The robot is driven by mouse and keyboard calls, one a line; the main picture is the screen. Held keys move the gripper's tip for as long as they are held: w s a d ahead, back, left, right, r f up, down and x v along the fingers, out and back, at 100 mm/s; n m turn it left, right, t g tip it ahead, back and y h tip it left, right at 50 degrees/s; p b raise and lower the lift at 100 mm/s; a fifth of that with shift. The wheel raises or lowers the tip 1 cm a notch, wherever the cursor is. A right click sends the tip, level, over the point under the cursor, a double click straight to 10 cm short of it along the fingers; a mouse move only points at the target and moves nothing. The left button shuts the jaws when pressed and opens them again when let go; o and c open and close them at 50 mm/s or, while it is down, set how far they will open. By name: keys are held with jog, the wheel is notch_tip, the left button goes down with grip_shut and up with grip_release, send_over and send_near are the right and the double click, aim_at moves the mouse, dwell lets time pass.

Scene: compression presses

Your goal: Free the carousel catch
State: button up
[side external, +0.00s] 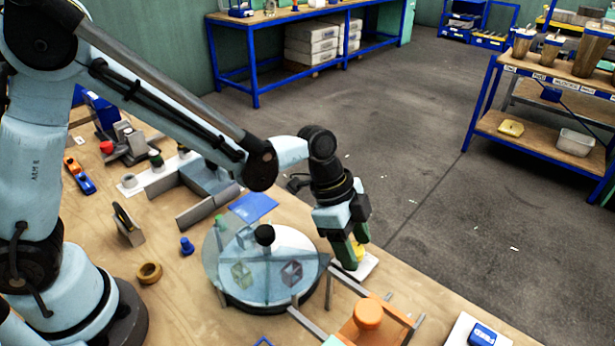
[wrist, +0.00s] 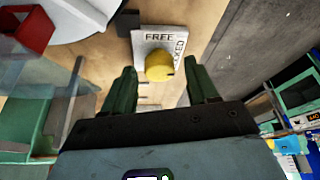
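A yellow catch knob (wrist: 159,66) sits on a white plate (wrist: 150,42) marked FREE along its far edge and a partly hidden word ending in "CKED" along its right side. I cannot tell for sure which word the knob points to. My gripper (side external: 352,248) is low over the plate in the side view, its green fingers partly hiding the knob. In the wrist view my gripper (wrist: 160,74) is open, one finger on each side of the knob with gaps. The carousel (side external: 243,300) is a round disc under a clear cover with a black centre knob (side external: 264,234), left of my gripper.
An orange knob on a block (side external: 368,313) stands in front, with metal rails between it and the carousel. A blue button on a white plate (side external: 482,335) is at front right. A wooden ring (side external: 149,273) and blue peg (side external: 187,246) lie left. The table edge is close behind my gripper.

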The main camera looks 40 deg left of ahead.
jog(key=c, duration=0.9)
jog(key=shift+c, duration=0.2)
jog(key=shift+n, duration=0.3)
jog(key=n, duration=0.1)
jog(key=n+t, duration=0.1)
jog(key=n, duration=0.1)
jog(key=shift+s+d+n+y, duration=0.1)
jog(key=shift+s+n+y, duration=0.05)
jog(key=shift+n+y, duration=0.2)
jog(key=n, duration=0.2)
jog(key=n+t+y, duration=0.1)
jog(key=n, duration=0.1)
jog(key=shift+n+t+y, duration=0.25)
jog(key=shift+t, duration=0.05)
jog(key=n, duration=0.2)
jog(key=n+y, duration=0.1)
jog(key=n, duration=0.1)
jog(key=shift+d+t+y, duration=0.1)
jog(key=shift+t+y, duration=0.2)
jog(key=n, duration=0.2)
jog(key=n+y, duration=0.1)
jog(key=n, duration=0.2)
jog(key=shift+y, duration=0.3)
